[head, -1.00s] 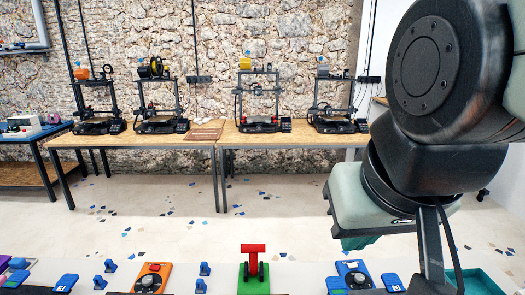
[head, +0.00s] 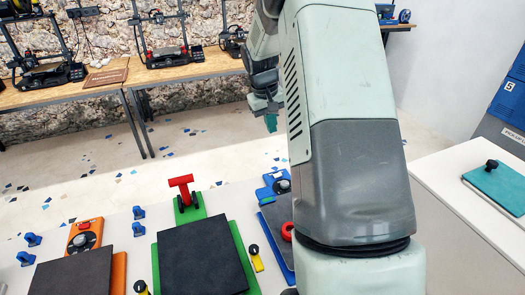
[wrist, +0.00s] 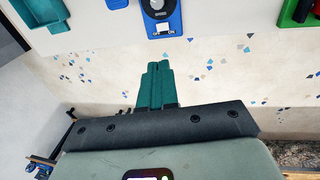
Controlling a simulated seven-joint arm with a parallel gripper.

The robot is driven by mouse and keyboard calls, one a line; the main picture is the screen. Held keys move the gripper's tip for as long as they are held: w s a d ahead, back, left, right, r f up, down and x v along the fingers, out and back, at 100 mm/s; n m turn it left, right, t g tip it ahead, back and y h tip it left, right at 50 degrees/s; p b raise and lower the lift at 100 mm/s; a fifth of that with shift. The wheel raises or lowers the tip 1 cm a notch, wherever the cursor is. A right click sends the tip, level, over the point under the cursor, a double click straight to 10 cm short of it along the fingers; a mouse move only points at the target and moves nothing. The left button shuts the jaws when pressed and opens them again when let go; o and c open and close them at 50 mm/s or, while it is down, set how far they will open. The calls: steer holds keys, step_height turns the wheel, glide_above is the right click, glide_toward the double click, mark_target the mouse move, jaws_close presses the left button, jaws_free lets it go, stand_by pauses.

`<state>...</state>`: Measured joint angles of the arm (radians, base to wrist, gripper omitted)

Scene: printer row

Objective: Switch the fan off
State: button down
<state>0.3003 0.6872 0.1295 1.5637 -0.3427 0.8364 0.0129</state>
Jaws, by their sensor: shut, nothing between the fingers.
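No fan can be made out for certain.
A red T-handle (head: 181,183) stands on a green panel left of the blue one. An orange panel with a dial (head: 85,236) and small blue pieces lie further left. A teal pad with a black knob (head: 497,187) lies on the white table at right. Printers (head: 168,45) stand behind.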

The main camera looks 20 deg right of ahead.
glide_toward(282, 176)
steer(key=shift+g, duration=0.3)
steer(key=f, duration=0.2)
steer(key=d+f, duration=0.1)
steer(key=f, duration=0.1)
steer(key=w+f, duration=0.1)
steer(key=f, duration=0.1)
steer(key=shift+d+f, duration=0.1)
steer(key=shift+d, duration=0.15)
